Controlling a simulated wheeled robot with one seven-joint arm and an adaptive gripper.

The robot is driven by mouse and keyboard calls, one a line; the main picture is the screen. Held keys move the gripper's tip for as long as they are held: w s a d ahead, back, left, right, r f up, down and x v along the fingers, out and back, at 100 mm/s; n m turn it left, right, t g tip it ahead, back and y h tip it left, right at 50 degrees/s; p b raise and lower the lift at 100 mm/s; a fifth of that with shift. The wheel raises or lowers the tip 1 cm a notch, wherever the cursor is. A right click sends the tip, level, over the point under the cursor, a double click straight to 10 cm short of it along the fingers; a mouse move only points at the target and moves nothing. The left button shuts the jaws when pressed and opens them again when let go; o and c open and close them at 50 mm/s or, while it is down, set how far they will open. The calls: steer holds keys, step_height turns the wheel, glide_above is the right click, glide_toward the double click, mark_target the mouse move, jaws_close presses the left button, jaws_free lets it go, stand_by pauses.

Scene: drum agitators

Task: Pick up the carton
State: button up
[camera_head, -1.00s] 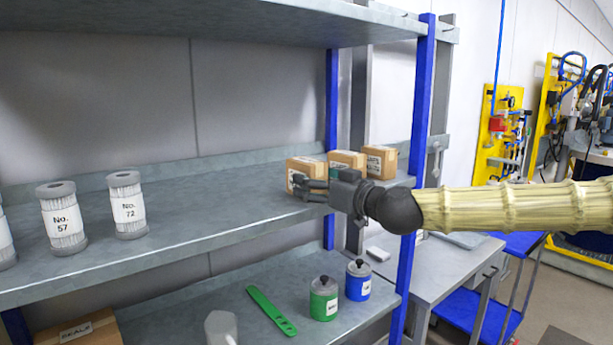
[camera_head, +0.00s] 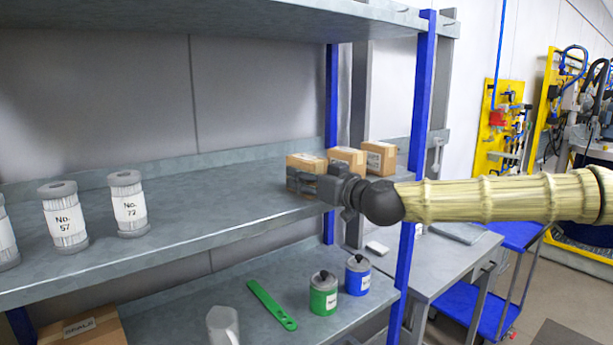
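Three small brown cartons with white labels stand in a row at the right end of the middle shelf (camera_head: 200,222). The left carton (camera_head: 306,161) is at my gripper (camera_head: 303,184); the middle carton (camera_head: 347,156) and the right carton (camera_head: 379,157) stand behind and to its right. My gripper reaches in from the right, and its dark fingers cover the lower front of the left carton. The picture does not show whether the fingers are closed on it. The carton appears to rest on the shelf.
White-labelled filter cylinders (camera_head: 128,205) stand on the left of the middle shelf. A blue post (camera_head: 419,100) rises at the shelf's right end, just behind my arm. The lower shelf holds a green can (camera_head: 323,296), a blue can (camera_head: 358,277) and a green tool (camera_head: 272,305).

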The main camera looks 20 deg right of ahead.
steer(key=c, duration=0.5)
steer(key=shift+r, duration=0.2)
